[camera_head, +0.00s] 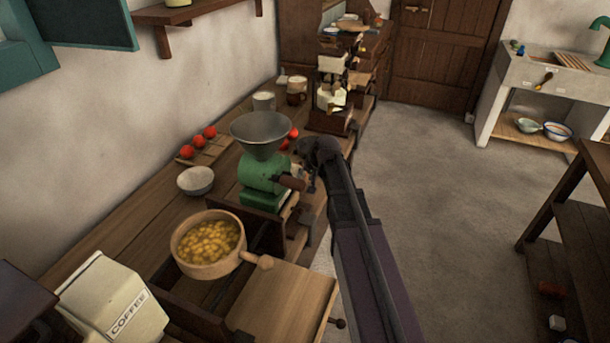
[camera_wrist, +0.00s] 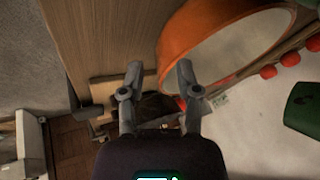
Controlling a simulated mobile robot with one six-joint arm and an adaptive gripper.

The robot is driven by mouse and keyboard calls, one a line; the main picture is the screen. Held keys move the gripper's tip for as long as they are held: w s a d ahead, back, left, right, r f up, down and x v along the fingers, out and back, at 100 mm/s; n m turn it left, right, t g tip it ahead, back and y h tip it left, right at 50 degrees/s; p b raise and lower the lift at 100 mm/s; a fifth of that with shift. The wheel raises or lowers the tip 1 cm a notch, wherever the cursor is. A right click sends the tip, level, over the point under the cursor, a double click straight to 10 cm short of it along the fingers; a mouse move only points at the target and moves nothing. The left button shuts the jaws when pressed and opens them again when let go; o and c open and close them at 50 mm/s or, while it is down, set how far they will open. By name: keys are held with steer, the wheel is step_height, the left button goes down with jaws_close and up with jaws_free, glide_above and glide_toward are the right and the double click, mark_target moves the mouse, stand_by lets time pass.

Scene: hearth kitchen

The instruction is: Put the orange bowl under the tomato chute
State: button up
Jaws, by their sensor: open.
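The orange bowl (camera_wrist: 180,42) shows large at the top of the wrist view, cut off by the frame, with a pale inside. I cannot make it out in the head view, where the mill and my arm block that spot. My gripper (camera_wrist: 160,80) is open, its right fingertip close to the bowl's rim; I cannot tell whether they touch. In the head view my gripper (camera_head: 312,178) is just right of the green mill (camera_head: 262,180) with its grey hopper. The tomato chute cannot be told apart. Several red tomatoes (camera_head: 197,143) lie behind the mill.
A wooden pot of yellow pieces (camera_head: 208,244) stands in front of the mill. A small white bowl (camera_head: 196,180) is left of it. A coffee box (camera_head: 112,302) is at front left. A grinder (camera_head: 332,95) and mugs (camera_head: 264,101) stand farther back.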

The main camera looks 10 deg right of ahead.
steer(key=p+v, duration=0.8)
steer(key=v, duration=0.2)
steer(key=shift+r+p, duration=0.3)
steer(key=shift+p, duration=0.1)
steer(key=shift+s, duration=0.2)
stand_by(0.4)
